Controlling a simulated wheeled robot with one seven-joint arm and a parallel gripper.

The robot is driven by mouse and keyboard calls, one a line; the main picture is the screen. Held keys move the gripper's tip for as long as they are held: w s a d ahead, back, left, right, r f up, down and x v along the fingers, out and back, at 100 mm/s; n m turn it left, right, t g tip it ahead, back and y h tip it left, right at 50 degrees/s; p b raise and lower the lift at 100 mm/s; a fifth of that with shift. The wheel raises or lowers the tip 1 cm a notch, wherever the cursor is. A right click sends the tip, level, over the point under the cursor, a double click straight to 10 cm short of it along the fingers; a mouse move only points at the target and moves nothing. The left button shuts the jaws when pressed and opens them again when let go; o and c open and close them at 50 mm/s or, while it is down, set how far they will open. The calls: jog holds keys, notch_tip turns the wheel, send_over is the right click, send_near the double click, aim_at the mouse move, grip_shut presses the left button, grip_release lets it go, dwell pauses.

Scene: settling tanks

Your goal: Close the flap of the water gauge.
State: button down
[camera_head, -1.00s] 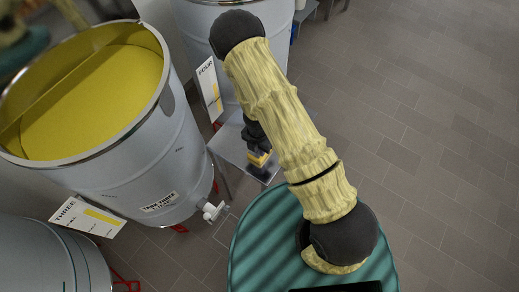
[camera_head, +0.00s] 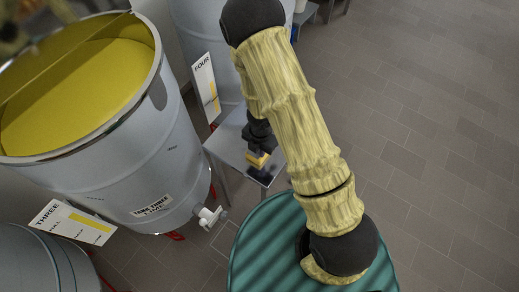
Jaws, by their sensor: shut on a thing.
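My gripper (camera_head: 258,162) is small and partly hidden by my arm in the head view. It is low over a small grey metal table (camera_head: 228,149) and shut on a small dark thing with yellow by it. This may be part of the water gauge (camera_head: 262,172), but I cannot make out its shape. I cannot tell the flap apart or see how far it stands open.
Tank three (camera_head: 150,165), wide and filled with yellow liquid, stands left of the table, its white tap (camera_head: 210,216) jutting toward me. Tank four (camera_head: 200,25) stands behind. Marked cards (camera_head: 206,88) hang by the tanks. Tiled floor (camera_head: 430,130) on the right is clear.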

jog(key=c, duration=1.4)
grip_release()
jog(key=shift+s, duration=0.1)
jog(key=shift+c, duration=0.2)
notch_tip(320, 180, up, 17)
jog(key=p, duration=1.6)
jog(key=shift+d+r, duration=0.15)
